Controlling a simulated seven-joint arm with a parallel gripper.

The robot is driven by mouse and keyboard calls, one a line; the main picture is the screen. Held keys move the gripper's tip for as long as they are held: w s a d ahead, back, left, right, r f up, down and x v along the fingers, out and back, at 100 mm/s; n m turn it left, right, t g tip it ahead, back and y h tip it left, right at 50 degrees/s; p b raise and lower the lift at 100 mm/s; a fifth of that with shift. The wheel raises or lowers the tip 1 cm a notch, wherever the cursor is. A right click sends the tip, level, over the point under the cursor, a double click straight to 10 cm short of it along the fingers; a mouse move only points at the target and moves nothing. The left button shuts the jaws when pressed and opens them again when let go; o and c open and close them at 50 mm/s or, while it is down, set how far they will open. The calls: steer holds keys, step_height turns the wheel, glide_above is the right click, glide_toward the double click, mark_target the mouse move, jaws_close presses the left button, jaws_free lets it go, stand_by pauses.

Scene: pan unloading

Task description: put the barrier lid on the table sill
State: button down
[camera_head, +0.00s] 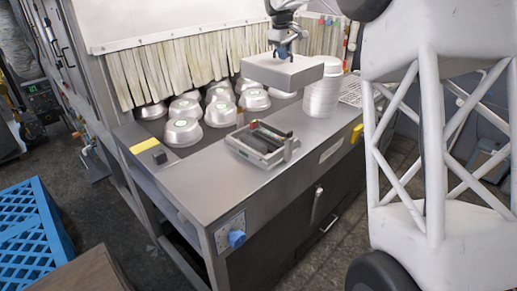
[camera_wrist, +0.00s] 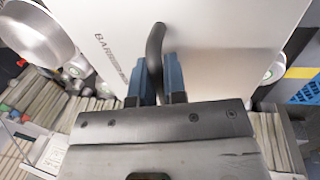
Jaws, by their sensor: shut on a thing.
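The barrier lid (camera_head: 283,71) is a pale grey, flat box-like lid with a dark curved handle (camera_wrist: 155,50). My gripper (camera_head: 283,52) is above it with its blue fingers shut on the handle, and the fingers also show in the wrist view (camera_wrist: 158,82). The lid hangs above the table in the head view, apart from the surface. Lettering shows on its face in the wrist view, partly cut off by the fingers. The table sill (camera_head: 200,185) is the bare grey metal strip along the table's front.
A small metal tray-like fixture (camera_head: 263,143) with dark bars stands on the sill. A stack of round pans (camera_head: 322,95) stands to the right of the lid. Several upturned pans (camera_head: 183,131) sit at the back left, before a strip curtain (camera_head: 190,65). The sill's left part is mostly clear.

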steer(key=w+d+r, duration=0.3)
steer(key=w+d, duration=0.4)
steer(key=d, duration=0.2)
steer(key=shift+w+r, duration=0.2)
steer(key=shift+w, duration=0.1)
steer(key=shift+d, duration=0.1)
step_height(320, 180, down, 24)
stand_by(0.5)
steer(key=shift+f, duration=2)
steer(key=shift+f, duration=0.1)
steer(key=c, duration=1.2)
jaws_free()
steer(key=shift+o, duration=0.2)
